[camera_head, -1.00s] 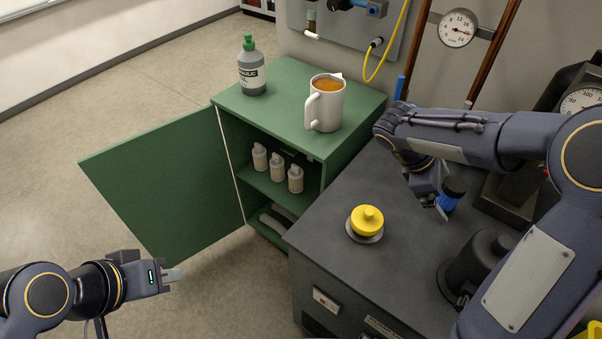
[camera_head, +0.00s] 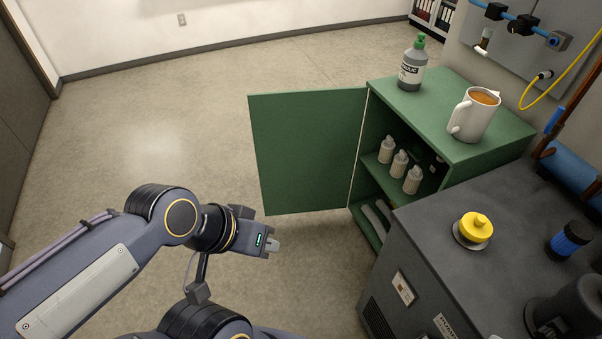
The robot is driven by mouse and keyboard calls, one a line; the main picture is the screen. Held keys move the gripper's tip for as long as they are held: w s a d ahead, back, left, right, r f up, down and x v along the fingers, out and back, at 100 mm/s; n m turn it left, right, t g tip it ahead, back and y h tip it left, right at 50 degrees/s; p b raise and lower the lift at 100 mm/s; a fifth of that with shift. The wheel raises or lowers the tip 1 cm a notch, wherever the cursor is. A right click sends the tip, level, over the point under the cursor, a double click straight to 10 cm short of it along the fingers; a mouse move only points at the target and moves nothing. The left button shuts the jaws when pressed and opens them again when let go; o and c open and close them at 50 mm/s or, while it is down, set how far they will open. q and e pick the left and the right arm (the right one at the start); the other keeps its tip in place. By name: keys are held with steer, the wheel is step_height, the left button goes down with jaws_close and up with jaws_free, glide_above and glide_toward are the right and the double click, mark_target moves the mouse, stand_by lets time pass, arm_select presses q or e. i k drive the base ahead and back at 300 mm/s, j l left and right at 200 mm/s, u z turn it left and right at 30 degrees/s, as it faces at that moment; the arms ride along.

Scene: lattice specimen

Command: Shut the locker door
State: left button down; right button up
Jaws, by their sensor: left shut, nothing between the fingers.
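The green locker (camera_head: 465,135) stands right of centre, its front open. Its green door (camera_head: 308,150) is swung wide open to the left, hinged at the locker's left front edge. Inside, several small pale bottles (camera_head: 400,163) stand on a shelf (camera_head: 382,172), and grey curved items lie on the bottom. My left gripper (camera_head: 276,245) is shut and empty, below the door's lower edge in the picture and apart from it. My right gripper is out of view.
A white mug (camera_head: 474,115) of brown liquid and a grey bottle with a green cap (camera_head: 412,64) stand on the locker. A dark bench (camera_head: 440,250) with a yellow knob (camera_head: 473,229) stands in front, right of the door. The floor (camera_head: 160,130) on the left is clear.

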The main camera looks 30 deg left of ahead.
mark_target(306, 141)
steer(key=k+u, duration=0.2)
steer(key=u, duration=1.5)
steer(key=i+u, duration=0.35)
steer(key=i, duration=0.45)
steer(key=i+l+u, duration=0.1)
steer(key=i+u, duration=0.25)
steer(key=i, duration=0.45)
steer(key=i+z, duration=0.15)
steer(key=i, duration=0.4)
steer(key=i+j+z, duration=0.15)
steer(key=i, duration=0.4)
steer(key=i+j+z, duration=0.15)
steer(key=i, duration=0.35)
steer(key=i+l+z, duration=0.2)
steer(key=z, duration=0.25)
steer(key=i+z, duration=0.85)
steer(key=i+j+z, duration=0.1)
steer(key=i+z, duration=0.15)
steer(key=z, duration=0.7)
steer(key=i+j+z, duration=0.1)
steer(key=z, duration=0.9)
steer(key=i+j+z, duration=0.1)
steer(key=z, duration=0.35)
steer(key=j+z, duration=0.1)
steer(key=z, duration=0.4)
steer(key=k+j+u, duration=0.15)
steer(key=u, duration=0.6)
